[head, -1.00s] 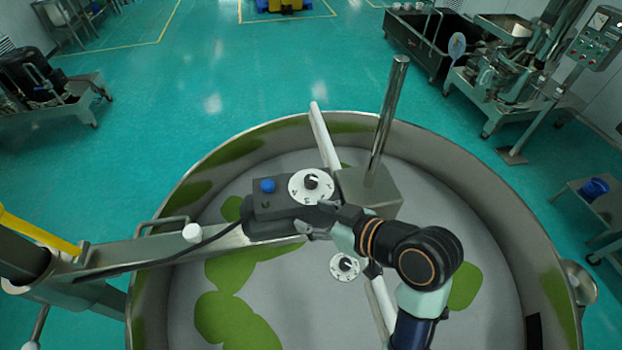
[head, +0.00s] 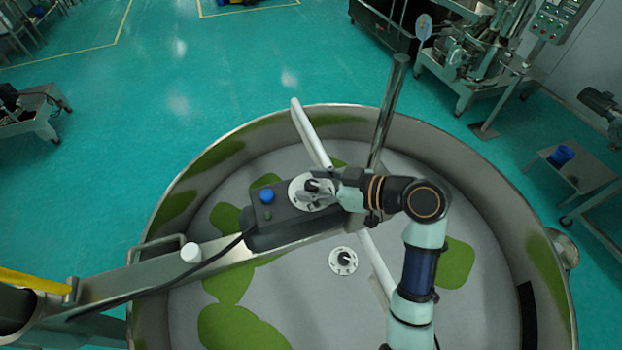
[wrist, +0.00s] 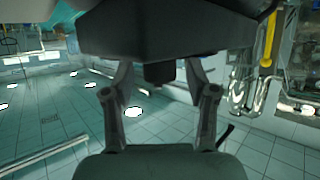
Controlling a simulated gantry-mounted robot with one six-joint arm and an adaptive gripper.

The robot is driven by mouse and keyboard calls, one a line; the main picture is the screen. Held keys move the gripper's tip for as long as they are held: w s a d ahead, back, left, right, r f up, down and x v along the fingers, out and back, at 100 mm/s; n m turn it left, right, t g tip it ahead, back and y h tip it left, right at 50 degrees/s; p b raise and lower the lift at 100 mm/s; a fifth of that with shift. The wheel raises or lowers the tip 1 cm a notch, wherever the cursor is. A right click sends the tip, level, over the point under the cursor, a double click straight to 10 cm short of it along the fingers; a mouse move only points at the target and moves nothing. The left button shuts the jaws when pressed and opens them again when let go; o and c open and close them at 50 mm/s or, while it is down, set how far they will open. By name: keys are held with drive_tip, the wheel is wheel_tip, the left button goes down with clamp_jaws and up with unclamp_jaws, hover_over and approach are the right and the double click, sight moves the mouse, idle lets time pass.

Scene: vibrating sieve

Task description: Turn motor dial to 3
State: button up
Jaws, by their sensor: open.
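The motor box (head: 285,226) is dark, with a blue button (head: 267,196) on its top. Its white dial (head: 297,190) has a dark knob, largely hidden by my gripper. My gripper (head: 316,190) is open, with its fingers over the dial from the right. In the wrist view my gripper (wrist: 158,80) has its two fingers spread, reaching up to the dark motor box (wrist: 165,35). A small dark block (wrist: 159,72), apparently the knob, sits between the fingertips. I cannot tell whether they touch it. The pointer's number cannot be read.
A steel post (head: 388,112) rises behind my gripper, and a white bar (head: 311,135) crosses the sieve. A steel beam (head: 215,262) carries the motor box.

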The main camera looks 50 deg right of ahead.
drive_tip(key=shift+w+a+f, duration=0.1)
drive_tip(key=shift+w+f, duration=0.05)
drive_tip(key=shift+w, duration=0.2)
drive_tip(key=shift+c, duration=0.4)
clamp_jaws()
